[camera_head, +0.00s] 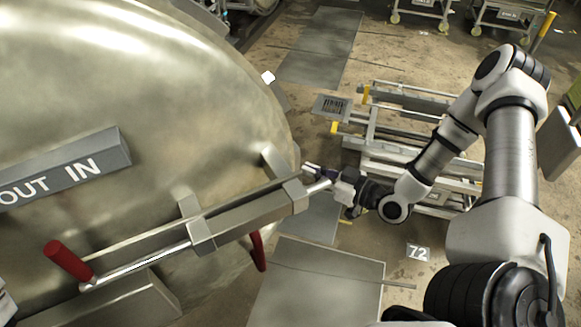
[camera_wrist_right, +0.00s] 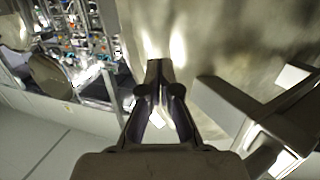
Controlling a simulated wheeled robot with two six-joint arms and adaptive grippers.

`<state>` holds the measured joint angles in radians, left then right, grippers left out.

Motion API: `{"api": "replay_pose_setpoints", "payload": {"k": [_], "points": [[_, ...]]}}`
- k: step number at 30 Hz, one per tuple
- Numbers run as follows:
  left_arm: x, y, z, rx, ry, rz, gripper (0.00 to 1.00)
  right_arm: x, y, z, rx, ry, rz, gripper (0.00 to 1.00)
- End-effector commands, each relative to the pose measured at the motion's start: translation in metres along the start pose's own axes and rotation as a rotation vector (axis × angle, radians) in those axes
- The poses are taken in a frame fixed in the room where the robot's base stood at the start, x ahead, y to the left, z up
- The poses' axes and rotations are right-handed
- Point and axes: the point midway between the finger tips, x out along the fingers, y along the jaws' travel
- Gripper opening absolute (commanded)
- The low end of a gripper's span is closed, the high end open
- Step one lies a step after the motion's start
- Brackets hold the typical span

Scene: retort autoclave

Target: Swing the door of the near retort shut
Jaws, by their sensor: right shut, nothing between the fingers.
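The near retort's door (camera_head: 190,110) is a large domed, brushed-metal disc filling the left of the head view. It carries an "OUT IN" plate (camera_head: 70,170) and a sliding bolt bar in brackets (camera_head: 245,222) with a red handle (camera_head: 68,260). My right gripper (camera_head: 312,172) is at the door's right edge, close to the end of the bolt bar. In the right wrist view its fingers (camera_wrist_right: 160,72) are together and empty, in front of the door's metal surface (camera_wrist_right: 205,50). I cannot tell whether they touch it. My left gripper is out of view.
A low metal cart frame (camera_head: 400,150) stands right of the door, behind my right arm. Grey floor plates (camera_head: 318,285) and a "72" floor marker (camera_head: 418,252) lie below. Wheeled trolleys (camera_head: 425,10) stand at the back. Open floor (camera_head: 400,50) lies between.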

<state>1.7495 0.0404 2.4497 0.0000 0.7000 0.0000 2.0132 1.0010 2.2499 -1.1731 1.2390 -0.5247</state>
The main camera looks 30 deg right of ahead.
Motion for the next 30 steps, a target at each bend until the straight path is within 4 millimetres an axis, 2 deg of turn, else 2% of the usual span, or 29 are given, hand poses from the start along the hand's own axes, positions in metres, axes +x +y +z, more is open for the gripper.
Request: {"api": "replay_pose_setpoints", "payload": {"k": [6, 12, 30], "points": [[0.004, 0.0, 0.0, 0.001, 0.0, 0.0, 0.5, 0.039, -0.001, 0.0, -0.004, -0.004, -0.006, 0.0], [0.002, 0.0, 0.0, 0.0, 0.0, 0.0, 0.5, 0.06, -0.001, -0.001, 0.0, -0.002, -0.002, 0.0], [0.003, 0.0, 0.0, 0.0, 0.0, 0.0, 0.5, 0.064, 0.005, -0.001, 0.001, 0.0, -0.004, 0.0]]}}
